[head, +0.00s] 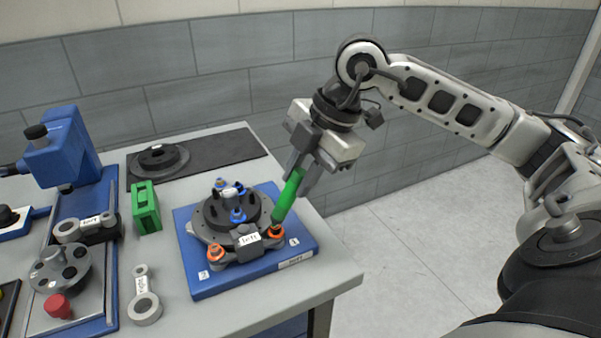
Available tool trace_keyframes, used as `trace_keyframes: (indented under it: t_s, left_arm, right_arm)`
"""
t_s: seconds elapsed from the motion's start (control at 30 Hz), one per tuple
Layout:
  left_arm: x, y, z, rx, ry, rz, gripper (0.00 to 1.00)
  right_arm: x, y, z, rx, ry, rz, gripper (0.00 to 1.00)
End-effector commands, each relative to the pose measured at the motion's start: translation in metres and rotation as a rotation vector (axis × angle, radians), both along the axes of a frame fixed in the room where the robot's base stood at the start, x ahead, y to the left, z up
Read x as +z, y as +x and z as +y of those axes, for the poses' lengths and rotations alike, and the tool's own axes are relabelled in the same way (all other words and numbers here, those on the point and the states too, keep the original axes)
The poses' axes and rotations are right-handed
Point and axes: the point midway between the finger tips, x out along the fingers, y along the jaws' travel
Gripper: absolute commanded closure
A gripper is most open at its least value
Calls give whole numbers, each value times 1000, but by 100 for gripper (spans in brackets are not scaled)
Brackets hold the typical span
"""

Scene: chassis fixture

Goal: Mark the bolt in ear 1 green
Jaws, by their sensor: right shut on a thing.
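My right gripper (306,172) is shut on a green marker (288,197) and holds it tilted, tip down. The marker's lower end is at the orange-ringed bolt (275,233) in the right front ear of the chassis fixture; whether it touches cannot be told. Another orange-ringed bolt (215,254) sits in the left front ear. Small number tags lie by both ears, too small to read surely. The fixture's dark round body (207,230) stands on a blue base plate (210,290), with blue-topped parts on it. My left gripper is out of view.
A green block-like holder (146,208) stands left of the fixture. A grey link part (144,303) lies in front of it. A blue machine (62,150) and a red knob (58,306) are at left. A dark mat (220,150) with a black disc (158,161) lies behind.

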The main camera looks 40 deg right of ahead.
Motion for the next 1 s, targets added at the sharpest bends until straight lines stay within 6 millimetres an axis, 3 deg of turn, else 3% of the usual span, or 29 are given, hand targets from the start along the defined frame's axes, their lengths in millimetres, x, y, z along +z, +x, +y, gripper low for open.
trace_keyframes:
  t_s: [1.0]
  left_arm:
    - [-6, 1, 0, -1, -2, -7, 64]
  right_arm:
    - [-3, -3, -10, -1, -1, 2, 100]
